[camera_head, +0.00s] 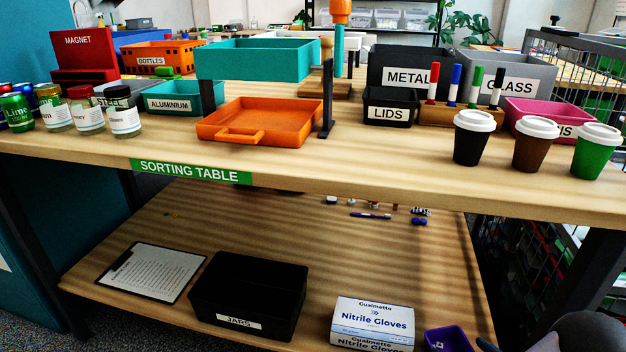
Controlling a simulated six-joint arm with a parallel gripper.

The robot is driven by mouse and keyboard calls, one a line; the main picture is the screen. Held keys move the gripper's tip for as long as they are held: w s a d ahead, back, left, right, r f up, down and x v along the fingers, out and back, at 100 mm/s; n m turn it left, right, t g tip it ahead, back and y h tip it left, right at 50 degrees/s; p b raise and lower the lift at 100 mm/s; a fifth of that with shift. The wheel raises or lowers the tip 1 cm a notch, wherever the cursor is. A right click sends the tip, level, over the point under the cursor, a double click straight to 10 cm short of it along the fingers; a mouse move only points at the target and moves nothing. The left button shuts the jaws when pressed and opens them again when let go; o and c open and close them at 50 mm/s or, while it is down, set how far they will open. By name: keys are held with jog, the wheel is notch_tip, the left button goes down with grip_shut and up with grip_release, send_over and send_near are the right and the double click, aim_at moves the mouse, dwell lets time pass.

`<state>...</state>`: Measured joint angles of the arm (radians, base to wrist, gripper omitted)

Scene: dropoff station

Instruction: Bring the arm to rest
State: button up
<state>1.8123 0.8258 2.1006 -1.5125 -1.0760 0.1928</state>
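Only a dark grey rounded shape and some lighter grey pieces show, cut off at the bottom right corner. They may be part of my arm, but I cannot tell which part. I cannot make out my gripper or its fingers, so I cannot see whether it holds anything. The sorting table (330,172) has a wooden top and a green label on its front edge. No part of my arm shows over the tabletop.
An orange tray (265,122) sits below a raised teal tray (255,60). Three lidded cups (530,148) stand near the right front edge. Jars (88,115) stand at left. The lower shelf holds a black bin (250,285) and a glove box (372,322); its middle is mostly clear.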

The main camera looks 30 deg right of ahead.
jog(key=w+a+r+g+p, duration=0.1)
jog(key=w+r, duration=0.1)
jog(key=w, duration=0.3)
jog(key=w+a+r+n+g+p, duration=0.1)
jog(key=w+a+r+g, duration=0.1)
jog(key=w, duration=0.3)
jog(key=w+a+r+g+p, duration=0.1)
jog(key=w+a+r+p, duration=0.1)
jog(key=w, duration=0.3)
jog(key=shift+w+r+n+g, duration=0.3)
jog(key=shift+w+r+g, duration=0.1)
jog(key=shift+r, duration=0.3)
jog(key=w+a+r+n+g+y+p, duration=0.1)
jog(key=a+r+g+p, duration=0.15)
jog(key=a, duration=0.85)
jog(key=w+a+r+g+y+p, duration=0.15)
jog(key=a+r, duration=0.25)
jog(key=a, duration=0.7)
jog(key=s+a+r+n+g+y+p, duration=0.15)
jog(key=s+a, duration=0.25)
jog(key=a, duration=0.4)
jog(key=s+a+r+g+y+p, duration=0.1)
jog(key=s+a+r, duration=0.1)
jog(key=s+a, duration=0.45)
notch_tip(320, 180, up, 38)
jog(key=w+p, duration=0.2)
jog(key=p, duration=3.5)
jog(key=shift+a+f, duration=0.25)
jog(key=shift+a, duration=0.05)
